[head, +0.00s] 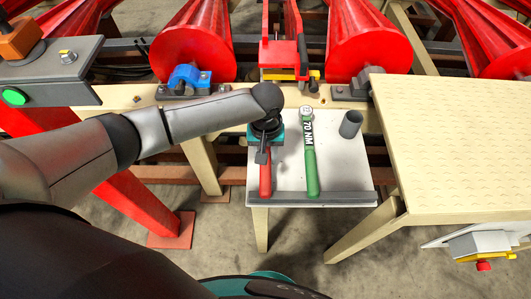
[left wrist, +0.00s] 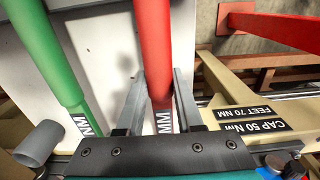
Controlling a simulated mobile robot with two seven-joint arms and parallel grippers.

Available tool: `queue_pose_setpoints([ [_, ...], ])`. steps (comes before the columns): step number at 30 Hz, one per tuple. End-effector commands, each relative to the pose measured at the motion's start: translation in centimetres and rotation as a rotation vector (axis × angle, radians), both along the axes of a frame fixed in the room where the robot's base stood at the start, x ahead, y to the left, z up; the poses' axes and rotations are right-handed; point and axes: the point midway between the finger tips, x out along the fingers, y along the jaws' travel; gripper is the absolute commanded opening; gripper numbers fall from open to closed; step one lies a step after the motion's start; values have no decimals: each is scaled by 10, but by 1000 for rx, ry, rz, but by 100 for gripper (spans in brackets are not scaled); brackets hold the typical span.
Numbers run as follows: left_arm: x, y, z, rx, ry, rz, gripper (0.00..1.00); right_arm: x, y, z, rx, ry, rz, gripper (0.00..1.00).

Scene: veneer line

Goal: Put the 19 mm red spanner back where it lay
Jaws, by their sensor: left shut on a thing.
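The red spanner (head: 265,180) is over the left part of a white shelf (head: 335,178), its handle pointing to the shelf's front lip. In the left wrist view the red spanner (left wrist: 153,45) passes between the fingers of my left gripper (left wrist: 160,105), which is shut on it. Only "MM" of its marking shows; its head end is hidden by the gripper. In the head view my left gripper (head: 264,150) reaches down from above. I cannot tell whether the spanner touches the shelf. My right gripper is not in view.
A green wrench (head: 311,160) marked 70 NM lies to the right of the red spanner, apart from it. A grey cup (head: 350,124) stands at the shelf's right. A wooden table (head: 460,150) is further right. Red rollers (head: 195,45) stand behind. Black torque labels (left wrist: 245,119) sit on a beam.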

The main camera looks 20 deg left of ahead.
Motion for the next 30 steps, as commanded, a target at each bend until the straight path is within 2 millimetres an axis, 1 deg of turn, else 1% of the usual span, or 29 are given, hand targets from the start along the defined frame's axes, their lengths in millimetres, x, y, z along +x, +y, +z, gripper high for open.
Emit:
queue_pose_setpoints([
  [9, 1, 0, -1, -1, -2, 0, 0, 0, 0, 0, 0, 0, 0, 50],
  [10, 1, 0, -1, -1, -2, 0, 37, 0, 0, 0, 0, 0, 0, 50],
  [18, 0, 0, -1, 0, -1, 0, 68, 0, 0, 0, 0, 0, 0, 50],
  [19, 0, 0, -1, 0, -1, 0, 70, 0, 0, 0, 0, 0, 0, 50],
  [30, 0, 0, -2, 1, 1, 1, 70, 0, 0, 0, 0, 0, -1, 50],
])
